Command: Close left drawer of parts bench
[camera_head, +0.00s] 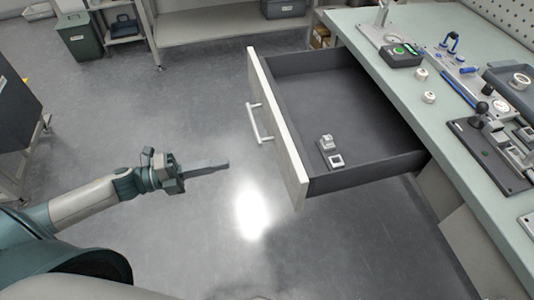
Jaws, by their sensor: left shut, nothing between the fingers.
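The left drawer (277,118) of the parts bench (397,95) is pulled out, with its dark interior in view. Its pale front panel has a white bar handle (254,123) facing left. Two small parts (330,152) lie inside near the front. My left gripper (225,163) is shut and empty, to the left of the drawer front and below the handle in the picture. It is apart from the panel. My right gripper is out of view.
The bench top carries a control box (402,55), a fixture plate (487,152) and small round parts. A green bin (79,36) and a shelf stand at the back. A dark cabinet (17,112) is at the left. The floor between is clear.

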